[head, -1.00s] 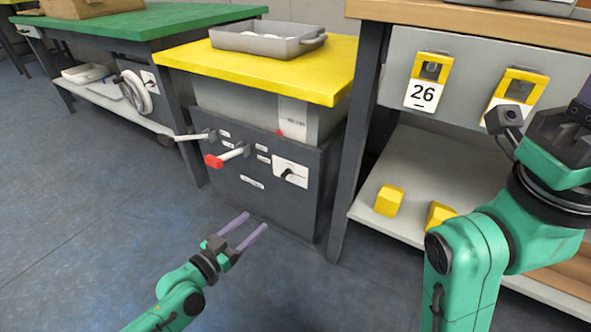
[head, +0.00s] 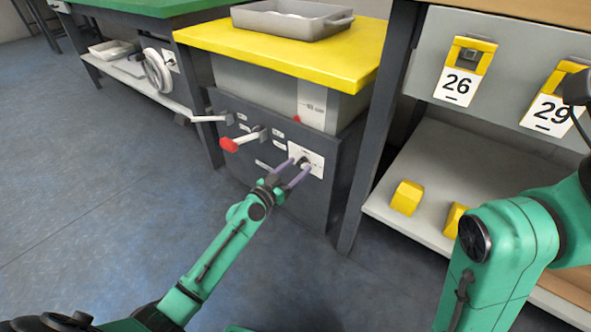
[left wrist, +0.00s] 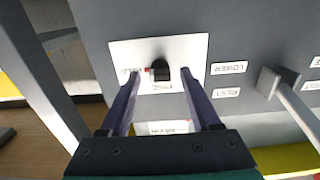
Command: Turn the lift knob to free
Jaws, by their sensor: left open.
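The lift knob (left wrist: 160,68) is a small black knob on a white plate (left wrist: 199,50), with a red mark beside it. The plate (head: 318,160) sits on the dark front panel of the yellow-topped lift unit. My left gripper (head: 299,163) is open at this plate and hides part of the knob in the head view. In the left wrist view its purple fingers (left wrist: 160,73) stand one on each side of the knob, with a gap on both sides. I cannot tell how deep they reach. My right arm shows at the right, but its gripper is out of view.
A grey tray (head: 290,35) stands on the yellow top (head: 350,70). A shelf with yellow blocks (head: 406,197) is on the right. Floor is clear at left.

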